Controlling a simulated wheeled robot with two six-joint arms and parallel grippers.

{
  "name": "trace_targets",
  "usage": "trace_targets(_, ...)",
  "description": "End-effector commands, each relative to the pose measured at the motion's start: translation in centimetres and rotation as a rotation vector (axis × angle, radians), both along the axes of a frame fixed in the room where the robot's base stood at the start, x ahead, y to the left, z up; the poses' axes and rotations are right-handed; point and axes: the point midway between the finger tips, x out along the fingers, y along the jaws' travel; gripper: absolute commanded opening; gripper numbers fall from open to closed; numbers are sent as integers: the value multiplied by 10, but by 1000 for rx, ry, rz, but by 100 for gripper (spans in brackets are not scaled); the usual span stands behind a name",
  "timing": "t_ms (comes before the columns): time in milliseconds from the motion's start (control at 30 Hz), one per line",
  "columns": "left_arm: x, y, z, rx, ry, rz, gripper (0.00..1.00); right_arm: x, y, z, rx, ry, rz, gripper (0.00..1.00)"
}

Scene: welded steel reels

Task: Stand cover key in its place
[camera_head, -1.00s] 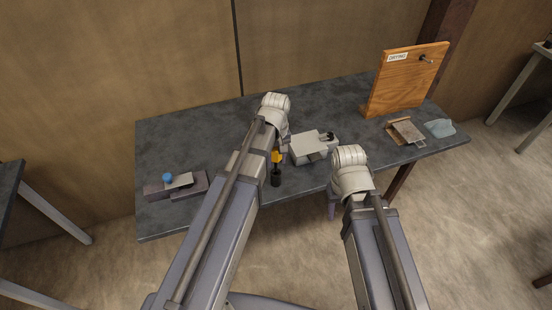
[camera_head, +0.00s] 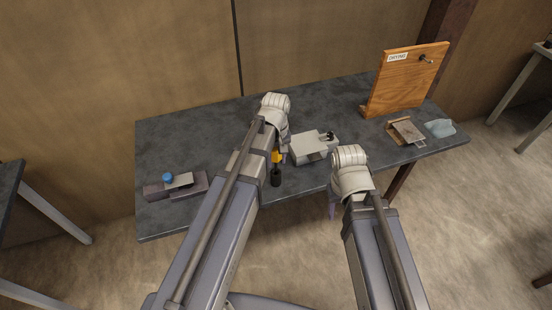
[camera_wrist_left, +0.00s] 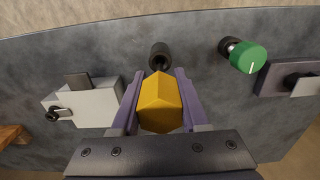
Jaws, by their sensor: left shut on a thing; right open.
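A yellow faceted piece, seemingly the cover key (camera_wrist_left: 160,100), is between the purple fingers of my left gripper (camera_wrist_left: 158,92), which is shut on it. Its yellow also shows beside my left arm in the head view (camera_head: 277,157). A black cylinder (camera_wrist_left: 159,55) shows just beyond it in the left wrist view, and directly below the yellow in the head view (camera_head: 276,178). I cannot tell whether the two are joined. My right gripper (camera_head: 332,208) is open near the table's front edge, mostly hidden by its wrist. The key's place is not clearly identifiable.
A grey box (camera_head: 312,150) stands between my arms on the dark table (camera_head: 200,135). A green knob (camera_wrist_left: 248,56) lies near the left gripper. A dark block (camera_head: 158,191) with a blue knob is at left. A wooden board (camera_head: 405,80) and tray (camera_head: 392,133) are at right.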

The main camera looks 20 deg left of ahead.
Motion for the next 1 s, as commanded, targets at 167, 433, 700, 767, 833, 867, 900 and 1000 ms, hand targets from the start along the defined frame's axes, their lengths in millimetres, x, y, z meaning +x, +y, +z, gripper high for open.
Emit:
trace_targets(167, 0, 0, 0, 0, 0, 0, 0, 0, 0, 0, 0, 0, 0, 50)
trace_targets(433, 0, 0, 0, 0, 0, 0, 0, 0, 0, 0, 0, 0, 0, 50)
trace_targets(700, 0, 0, 12, 0, 0, 0, 0, 0, 0, 12, 0, 0, 0, 50)
trace_targets(767, 0, 0, 16, 0, 0, 0, 0, 0, 0, 16, 0, 0, 0, 50)
trace_targets(833, 0, 0, 20, 0, 0, 0, 0, 0, 0, 20, 0, 0, 0, 50)
trace_targets(867, 0, 0, 21, 0, 0, 0, 0, 0, 0, 21, 0, 0, 0, 50)
trace_targets(900, 0, 0, 24, 0, 0, 0, 0, 0, 0, 24, 0, 0, 0, 50)
trace_targets(1000, 0, 0, 29, 0, 0, 0, 0, 0, 0, 29, 0, 0, 0, 50)
